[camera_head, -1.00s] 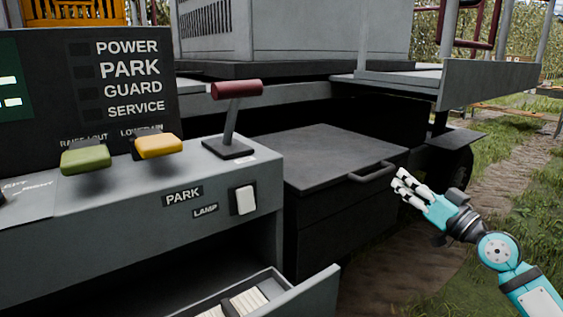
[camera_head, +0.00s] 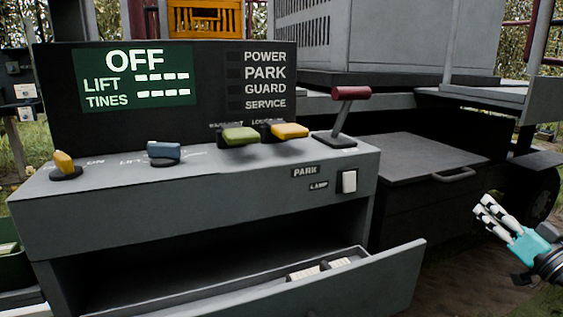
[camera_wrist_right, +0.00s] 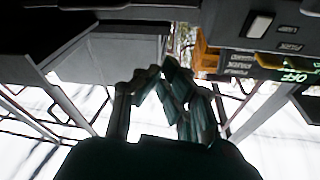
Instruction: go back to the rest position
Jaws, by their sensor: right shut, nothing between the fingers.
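My right gripper (camera_head: 484,210) is at the right edge of the head view, in the air to the right of the black box with a handle. Its fingers are closed together and hold nothing. In the right wrist view its fingers (camera_wrist_right: 160,80) meet near the middle, and the console shows at the upper right, upside down. My left gripper is not in view.
The grey console (camera_head: 200,200) carries a yellow knob (camera_head: 64,163), a blue switch (camera_head: 164,151), green and yellow levers, and a red-handled lever (camera_head: 350,93). Its display (camera_head: 135,76) reads OFF. A drawer (camera_head: 410,265) stands open below. A black box (camera_head: 420,160) stands to the right.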

